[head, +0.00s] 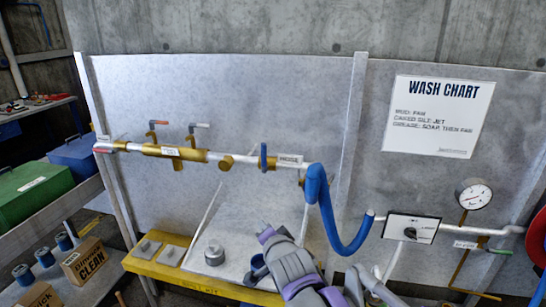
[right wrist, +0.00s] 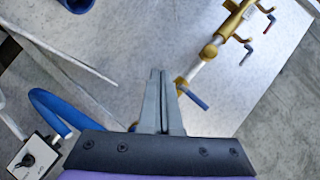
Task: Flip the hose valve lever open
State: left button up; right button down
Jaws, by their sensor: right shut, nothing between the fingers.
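A blue lever (head: 263,157) stands upright across the pipe, just left of a small label (head: 290,161) whose text I cannot read for certain. The blue hose (head: 325,205) hangs to the right of it. The blue lever also shows in the right wrist view (right wrist: 194,95), just right of my fingers and apart from their tips in the picture. My right gripper (right wrist: 158,72) is shut and empty, its narrow fingers pointing toward the wall panel. In the head view my right gripper (head: 268,235) is below the pipe, its fingers not clearly seen. My left gripper is not in view.
Brass fittings (head: 175,152) with a red lever (head: 158,122) and a grey lever (head: 198,125) are farther left on the pipe. A control box (head: 410,228) and gauge (head: 474,194) are at right. A yellow shelf (head: 200,286) with metal parts lies below.

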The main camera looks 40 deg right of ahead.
aim_at(265, 156)
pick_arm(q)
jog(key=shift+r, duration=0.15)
pick_arm(e)
jog(key=w+d+r+m+t+h, duration=0.2)
jog(key=w+d+r+m+t, duration=0.1)
jog(key=d+r+m, duration=0.4)
notch_tip(265, 156, up, 4)
jog(key=shift+w+d+f+h, duration=0.15)
jog(key=shift+w+d+h, duration=0.25)
jog(key=shift+d, duration=0.45)
jog(key=shift+w, duration=0.1)
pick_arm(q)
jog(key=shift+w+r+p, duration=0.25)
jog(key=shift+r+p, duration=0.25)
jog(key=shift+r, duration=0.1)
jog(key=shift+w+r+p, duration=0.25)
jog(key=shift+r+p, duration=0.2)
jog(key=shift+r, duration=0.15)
pick_arm(e)
jog(key=x, duration=1)
